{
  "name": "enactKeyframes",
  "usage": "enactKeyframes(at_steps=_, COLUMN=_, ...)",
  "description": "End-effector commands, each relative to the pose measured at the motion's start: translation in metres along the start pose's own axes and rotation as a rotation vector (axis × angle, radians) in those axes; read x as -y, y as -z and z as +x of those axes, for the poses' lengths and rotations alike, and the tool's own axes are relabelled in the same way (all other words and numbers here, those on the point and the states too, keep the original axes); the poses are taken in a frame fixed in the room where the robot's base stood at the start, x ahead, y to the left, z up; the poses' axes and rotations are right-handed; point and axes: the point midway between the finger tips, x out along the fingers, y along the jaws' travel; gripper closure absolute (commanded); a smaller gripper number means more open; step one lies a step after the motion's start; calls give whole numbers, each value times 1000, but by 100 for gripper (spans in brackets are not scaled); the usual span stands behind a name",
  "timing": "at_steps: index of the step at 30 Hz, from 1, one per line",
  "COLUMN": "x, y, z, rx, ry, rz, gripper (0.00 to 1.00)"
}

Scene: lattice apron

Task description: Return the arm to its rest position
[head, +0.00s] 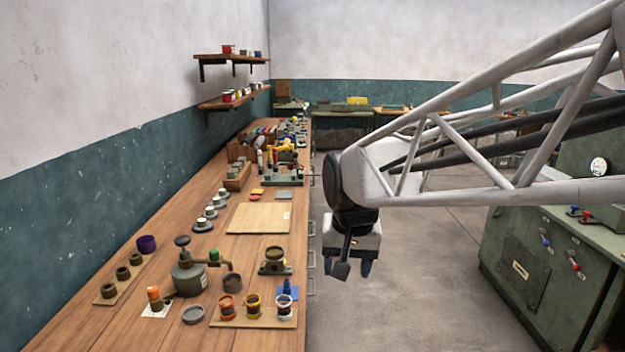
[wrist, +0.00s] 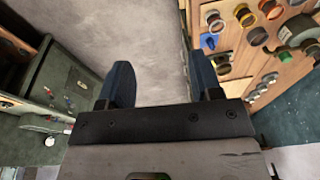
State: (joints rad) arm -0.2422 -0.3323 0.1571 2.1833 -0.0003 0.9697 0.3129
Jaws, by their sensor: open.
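My gripper (head: 353,268) hangs at the end of the white lattice arm, right of the workbench's front edge and over the grey floor. In the wrist view my gripper (wrist: 163,88) shows two dark blue fingers spread wide apart. Nothing is between them but bare floor beyond. It is open and empty, and it touches nothing that I can see.
The long wooden workbench (head: 262,329) runs along the left wall with cups, a green-grey pot (head: 189,277) and a pale board (head: 259,218). A green cabinet (head: 540,262) with levers stands at right. The floor (head: 430,290) between them is clear.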

Motion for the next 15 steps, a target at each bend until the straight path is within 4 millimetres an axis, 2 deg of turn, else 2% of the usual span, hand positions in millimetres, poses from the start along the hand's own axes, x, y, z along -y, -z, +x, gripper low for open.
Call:
enactKeyframes(at_steps=1, x=-13, y=-12, z=-2, rx=-6, ry=-2, rz=0, gripper=41)
enactKeyframes(at_steps=6, x=-50, y=-49, z=-4, rx=-24, ry=-9, rz=-11, gripper=41)
enactKeyframes(at_steps=15, x=-104, y=-120, z=2, rx=-53, ry=-27, rz=-33, gripper=41)
